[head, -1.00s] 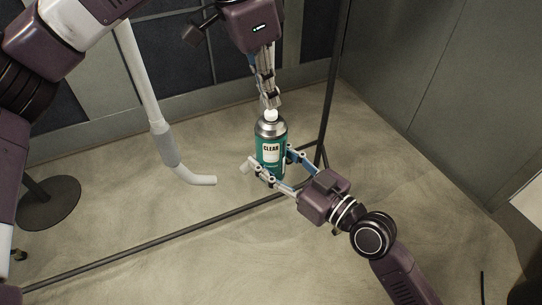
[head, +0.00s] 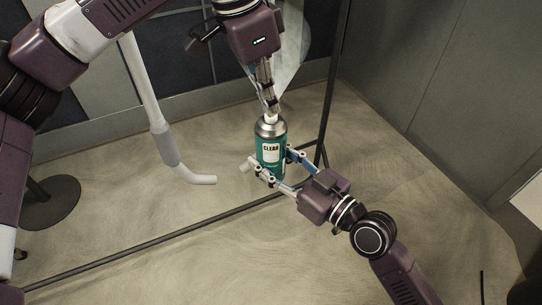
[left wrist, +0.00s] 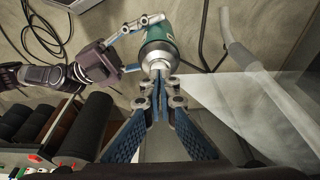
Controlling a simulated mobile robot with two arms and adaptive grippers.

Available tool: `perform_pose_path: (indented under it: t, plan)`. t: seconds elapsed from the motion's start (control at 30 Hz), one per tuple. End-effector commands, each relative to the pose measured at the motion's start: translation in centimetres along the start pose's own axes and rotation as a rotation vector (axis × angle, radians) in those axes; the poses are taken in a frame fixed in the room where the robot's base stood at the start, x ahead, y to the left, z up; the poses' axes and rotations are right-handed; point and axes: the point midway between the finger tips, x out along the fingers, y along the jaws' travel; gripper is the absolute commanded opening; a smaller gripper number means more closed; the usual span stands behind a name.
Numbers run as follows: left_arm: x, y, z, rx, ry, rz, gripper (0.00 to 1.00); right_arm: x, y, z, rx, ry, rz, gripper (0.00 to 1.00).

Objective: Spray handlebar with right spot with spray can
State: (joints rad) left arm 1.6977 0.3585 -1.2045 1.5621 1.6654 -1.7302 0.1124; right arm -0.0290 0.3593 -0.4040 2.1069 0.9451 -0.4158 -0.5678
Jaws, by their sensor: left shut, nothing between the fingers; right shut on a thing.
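The spray can (head: 271,150) is teal with a silver top, a white nozzle and a label reading "CLEAR". My right gripper (head: 270,178) is shut around its lower body and holds it upright. My left gripper (head: 271,110) is shut and empty, its fingertips at the can's nozzle. In the left wrist view the closed fingertips (left wrist: 160,80) meet the top of the can (left wrist: 158,50), and a pale translucent spray cone (left wrist: 240,95) spreads from there to the right. The handlebar (head: 150,100) is a white bent tube with a grey grip, left of the can. I cannot make out a separate spot on it.
A thin dark stand pole (head: 327,95) rises behind the can, and a dark bar (head: 150,244) crosses low in front. A round black base (head: 48,203) stands at the left. Grey panels (head: 430,80) close off the right. Bare floor shows at the lower middle.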

Motion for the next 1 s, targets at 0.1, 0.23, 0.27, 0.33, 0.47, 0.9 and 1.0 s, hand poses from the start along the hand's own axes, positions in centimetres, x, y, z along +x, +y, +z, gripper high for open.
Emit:
perform_pose_path:
  t: [0.1, 0.23, 0.27, 0.33, 0.47, 0.9, 1.0]
  plan:
    - [-0.2, 0.0, -0.1, 0.0, -0.003, 0.002, 0.0, 0.1, 0.0, -0.7, -0.003, 0.016, 0.001, 0.17]
    - [-1.4, 0.0, -0.4, -0.001, -0.003, 0.001, 0.0, 0.0, 0.0, -0.7, -0.002, 0.015, 0.001, 0.17]
    - [-1.6, 0.0, -0.5, -0.001, -0.003, 0.001, 0.0, 0.0, 0.0, -0.7, -0.002, 0.014, 0.001, 0.17]
    - [-2.4, 0.1, -0.7, 0.0, -0.002, 0.002, 0.0, 0.0, 0.0, -0.6, -0.002, 0.013, 0.001, 0.17]
    - [-3.7, 0.0, -1.0, -0.001, -0.001, 0.001, 0.0, 0.0, 0.0, -0.5, -0.002, 0.01, 0.001, 0.17]
    - [-4.8, 0.0, -1.2, 0.0, -0.002, 0.001, 0.0, 0.0, 0.0, -0.3, -0.001, 0.007, 0.001, 0.17]
    - [-5.0, 0.0, -1.2, 0.0, -0.001, 0.001, 0.0, 0.0, 0.0, -0.3, -0.001, 0.007, 0.001, 0.17]
